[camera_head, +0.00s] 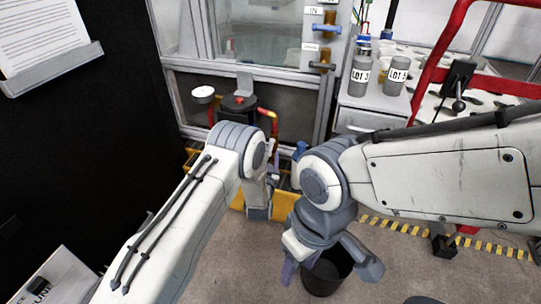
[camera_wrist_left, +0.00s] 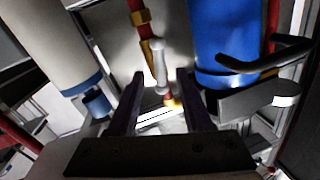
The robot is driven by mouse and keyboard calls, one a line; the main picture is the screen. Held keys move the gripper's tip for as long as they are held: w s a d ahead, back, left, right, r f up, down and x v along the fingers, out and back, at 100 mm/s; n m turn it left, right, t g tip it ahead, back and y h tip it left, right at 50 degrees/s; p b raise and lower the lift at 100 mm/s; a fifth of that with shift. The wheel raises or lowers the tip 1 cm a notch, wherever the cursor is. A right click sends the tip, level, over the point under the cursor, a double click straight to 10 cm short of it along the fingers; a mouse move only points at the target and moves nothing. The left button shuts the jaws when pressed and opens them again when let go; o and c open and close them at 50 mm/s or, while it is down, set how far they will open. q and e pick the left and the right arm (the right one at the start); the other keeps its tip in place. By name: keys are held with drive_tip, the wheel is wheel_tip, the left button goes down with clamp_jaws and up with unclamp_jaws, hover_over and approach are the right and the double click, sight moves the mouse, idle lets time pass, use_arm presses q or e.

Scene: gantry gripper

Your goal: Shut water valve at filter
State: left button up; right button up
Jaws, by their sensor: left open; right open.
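In the left wrist view a pale grey valve lever (camera_wrist_left: 160,66) lies roughly in line with a red pipe (camera_wrist_left: 137,6) that has brass fittings (camera_wrist_left: 141,18). My left gripper (camera_wrist_left: 160,80) is open, with its two dark fingers on either side of the lever's lower end. Whether either finger touches it I cannot tell. A blue cylinder (camera_wrist_left: 224,38) stands to the right and a white cylinder (camera_wrist_left: 42,38) to the left. In the head view my left arm hides most of this spot; red piping with a yellow fitting (camera_head: 268,113) shows behind it. My right gripper (camera_head: 328,258) is open and empty, low in front.
A black bin (camera_head: 326,282) stands on the floor below my right gripper. A black curved bar (camera_wrist_left: 265,60) crosses near the blue cylinder. Grey bottles (camera_head: 360,75) stand on a cabinet at the back right. A red frame (camera_head: 443,55) rises at right.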

sight(271, 147)
use_arm(q)
drive_tip(key=shift+w+d+b, duration=0.15)
drive_tip(key=shift+w+b, duration=0.2)
drive_tip(key=shift+w, duration=1.05)
clamp_jaws()
